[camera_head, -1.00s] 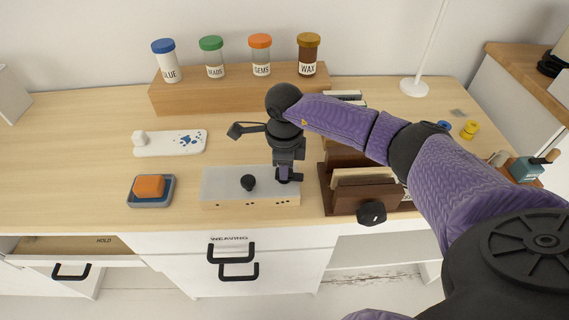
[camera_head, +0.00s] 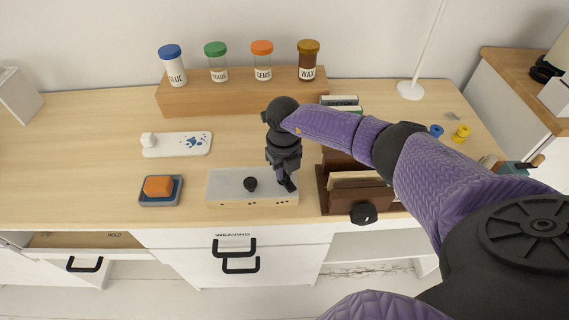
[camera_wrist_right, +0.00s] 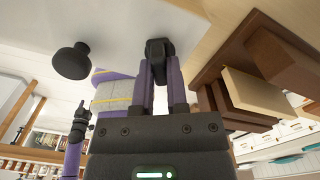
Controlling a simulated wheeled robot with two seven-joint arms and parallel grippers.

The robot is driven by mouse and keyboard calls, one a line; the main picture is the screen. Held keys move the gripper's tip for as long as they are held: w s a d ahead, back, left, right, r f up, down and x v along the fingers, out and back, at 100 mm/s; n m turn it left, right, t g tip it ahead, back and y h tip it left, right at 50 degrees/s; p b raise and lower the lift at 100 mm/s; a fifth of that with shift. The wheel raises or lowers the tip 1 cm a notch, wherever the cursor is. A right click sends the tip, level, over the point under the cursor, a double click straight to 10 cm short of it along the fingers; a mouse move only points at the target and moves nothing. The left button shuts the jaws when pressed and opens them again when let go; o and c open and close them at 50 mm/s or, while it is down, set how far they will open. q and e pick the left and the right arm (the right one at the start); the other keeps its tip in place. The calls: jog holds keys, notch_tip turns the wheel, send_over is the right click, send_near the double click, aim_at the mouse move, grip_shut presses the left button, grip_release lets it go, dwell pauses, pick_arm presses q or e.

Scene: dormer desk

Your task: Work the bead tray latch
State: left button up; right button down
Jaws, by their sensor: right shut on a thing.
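The bead tray (camera_head: 226,186) is a flat pale box with a grey top, near the front edge of the desk. A round black knob (camera_head: 251,184) stands on its top; it also shows in the wrist view (camera_wrist_right: 72,62). My right gripper (camera_head: 288,185) is at the tray's right end, pointing down. Its fingers are shut on a small black piece (camera_wrist_right: 159,47), seemingly the latch, mostly hidden in the head view. My left arm seems to show small in the wrist view, its gripper (camera_wrist_right: 80,108) too small to read.
A brown wooden rack (camera_head: 340,203) stands close on the right of the tray. An orange block (camera_head: 158,186) sits in a blue-grey dish on the left. A white board (camera_head: 165,147) lies behind. Several jars stand on a wooden riser (camera_head: 240,97). The front left desk is clear.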

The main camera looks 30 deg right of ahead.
jog(key=m+p, duration=0.1)
jog(key=m, duration=0.2)
jog(key=shift+r, duration=0.1)
pick_arm(q)
jog(key=shift+w+d+r+p, duration=0.2)
jog(key=shift+d+r+p, duration=0.2)
jog(key=shift+r, duration=0.3)
jog(key=shift+w+d+r+p, duration=0.15)
jog(key=shift+d+r+p, duration=0.2)
jog(key=shift+r, duration=0.35)
pick_arm(e)
jog(key=shift+m, duration=1.3)
pick_arm(q)
jog(key=shift+w, duration=0.15)
pick_arm(e)
jog(key=c, duration=0.6)
grip_release()
jog(key=shift+c, duration=0.2)
notch_tip(320, 180, up, 9)
jog(key=p, duration=0.4)
jog(key=shift+r, duration=0.1)
pick_arm(q)
jog(key=shift+t, duration=0.3)
jog(key=r, duration=0.4)
jog(key=shift+w+d+r, duration=0.15)
jog(key=shift+w, duration=0.1)
pick_arm(e)
jog(key=shift+r, duration=0.25)
